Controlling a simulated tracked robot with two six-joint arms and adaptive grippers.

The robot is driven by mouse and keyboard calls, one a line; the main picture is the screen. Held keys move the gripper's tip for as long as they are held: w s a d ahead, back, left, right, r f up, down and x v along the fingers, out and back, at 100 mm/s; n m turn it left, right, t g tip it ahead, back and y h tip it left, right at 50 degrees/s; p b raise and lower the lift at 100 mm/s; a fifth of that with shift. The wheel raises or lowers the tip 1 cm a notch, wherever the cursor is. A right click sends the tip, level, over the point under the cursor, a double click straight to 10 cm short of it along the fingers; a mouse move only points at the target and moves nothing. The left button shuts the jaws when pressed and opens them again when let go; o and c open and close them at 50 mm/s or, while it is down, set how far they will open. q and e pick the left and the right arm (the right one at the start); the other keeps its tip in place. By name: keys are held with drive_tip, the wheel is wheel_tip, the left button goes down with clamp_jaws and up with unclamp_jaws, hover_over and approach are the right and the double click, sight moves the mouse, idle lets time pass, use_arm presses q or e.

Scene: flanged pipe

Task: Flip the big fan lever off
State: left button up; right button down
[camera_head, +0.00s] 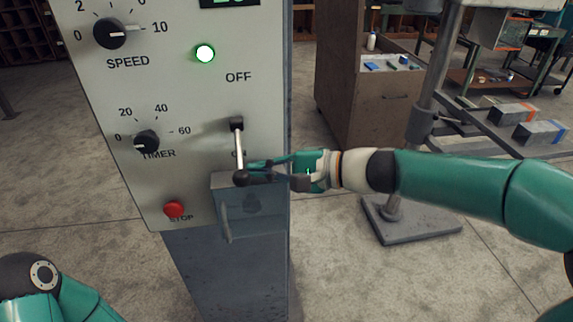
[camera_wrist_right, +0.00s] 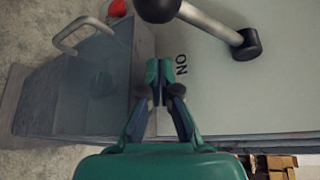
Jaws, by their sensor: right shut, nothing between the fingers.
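The lever (camera_head: 240,150) on the grey control panel has a dark pivot, a pale rod and a black ball knob. It hangs down from its pivot, away from the OFF label (camera_head: 238,77) and toward the mostly hidden lower label. In the right wrist view the lever (camera_wrist_right: 207,24) crosses the top, and the ON label (camera_wrist_right: 182,64) shows below it. My right gripper (camera_head: 254,169) is shut and empty, just right of the knob; I cannot tell whether it touches. In the wrist view its fingertips (camera_wrist_right: 165,72) are together beneath the knob. My left gripper is out of view.
The panel also has a SPEED dial (camera_head: 110,33), a TIMER dial (camera_head: 146,141), a red stop button (camera_head: 174,209) and a lit green lamp (camera_head: 204,53). A brown cabinet (camera_head: 365,105) stands behind.

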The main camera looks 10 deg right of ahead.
sight(239, 153)
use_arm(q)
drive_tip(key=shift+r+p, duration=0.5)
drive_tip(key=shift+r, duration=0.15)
use_arm(e)
drive_tip(key=s, duration=0.1)
drive_tip(key=s+r, duration=0.1)
drive_tip(key=s+a, duration=0.1)
drive_tip(key=shift+s+r, duration=0.15)
drive_tip(key=shift+r, duration=0.25)
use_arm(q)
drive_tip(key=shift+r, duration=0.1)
use_arm(e)
drive_tip(key=shift+r, duration=0.1)
